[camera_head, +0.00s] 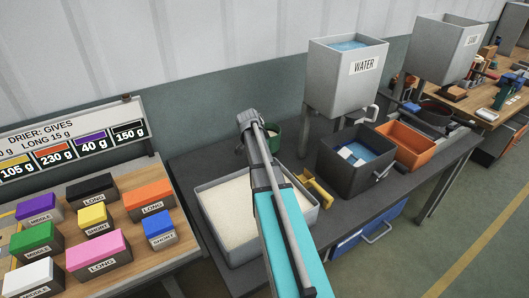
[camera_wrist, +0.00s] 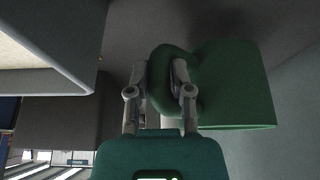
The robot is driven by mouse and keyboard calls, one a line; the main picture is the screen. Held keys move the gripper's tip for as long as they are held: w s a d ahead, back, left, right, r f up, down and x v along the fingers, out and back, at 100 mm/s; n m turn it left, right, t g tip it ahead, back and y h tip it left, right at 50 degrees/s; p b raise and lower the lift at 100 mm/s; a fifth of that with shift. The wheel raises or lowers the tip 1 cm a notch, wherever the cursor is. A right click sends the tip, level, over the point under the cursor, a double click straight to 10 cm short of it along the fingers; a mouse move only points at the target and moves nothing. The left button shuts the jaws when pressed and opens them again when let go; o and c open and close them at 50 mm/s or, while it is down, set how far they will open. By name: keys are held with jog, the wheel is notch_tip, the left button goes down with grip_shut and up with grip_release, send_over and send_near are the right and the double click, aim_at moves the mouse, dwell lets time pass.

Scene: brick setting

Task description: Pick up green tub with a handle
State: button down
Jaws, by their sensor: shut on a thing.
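The green tub (camera_wrist: 232,85) fills the right of the wrist view. Its handle (camera_wrist: 157,80) is a thick green loop on the tub's left side. My gripper (camera_wrist: 163,75) is shut on the handle, with a finger on each side of it. In the head view the green tub (camera_head: 275,138) shows partly behind my arm, at the back of the dark bench near the wall. My arm hides much of it and the gripper there. I cannot tell whether the tub touches the bench.
A grey tray of pale grains (camera_head: 207,204) is close in front of the tub. A yellow object (camera_head: 318,192) lies right of my arm. A dark bin with water (camera_head: 334,173), an orange bin (camera_head: 421,154) and a raised WATER tank (camera_head: 325,85) stand to the right. Coloured blocks are at left.

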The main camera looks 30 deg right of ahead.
jog(key=shift+r+p, duration=2.35)
jog(key=shift+r, duration=0.4)
jog(key=shift+r, duration=0.1)
notch_tip(320, 180, up, 14)
jog(key=p, duration=1.4)
jog(key=shift+s, duration=0.15)
